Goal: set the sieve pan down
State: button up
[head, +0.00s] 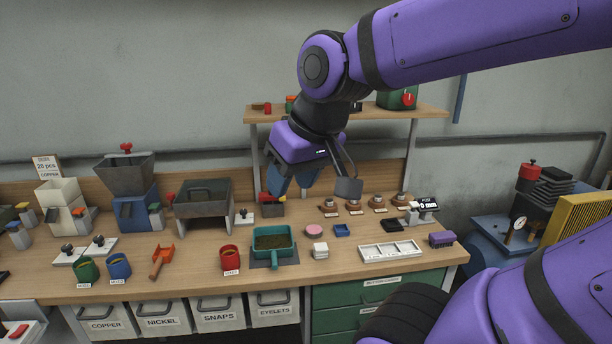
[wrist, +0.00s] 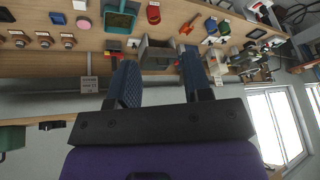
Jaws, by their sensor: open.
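The sieve pan is the teal square pan (head: 273,240) with brownish contents and a handle toward the front edge. It rests on a dark mat (head: 254,264) on the workbench. It also shows at the top of the wrist view (wrist: 119,20), upside down in that picture. My gripper (head: 314,186) is open and empty, above the back of the bench, apart from the pan and behind it to the right. Its two blue-padded fingers stand wide apart in the wrist view (wrist: 158,68).
A red cup (head: 230,258) stands left of the pan; a pink disc (head: 314,231) and white block (head: 320,250) are to its right. A grey box-shaped stand (head: 203,205) is behind left. A white divided tray (head: 391,251) lies front right. A shelf (head: 395,111) spans the back.

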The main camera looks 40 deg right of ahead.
jog(key=shift+s+a+r+h, duration=0.15)
jog(key=shift+s+r, duration=0.25)
jog(key=shift+s, duration=0.45)
jog(key=shift+s+d+r+h, duration=0.1)
jog(key=shift+s+r+h, duration=0.2)
jog(key=shift+s, duration=0.55)
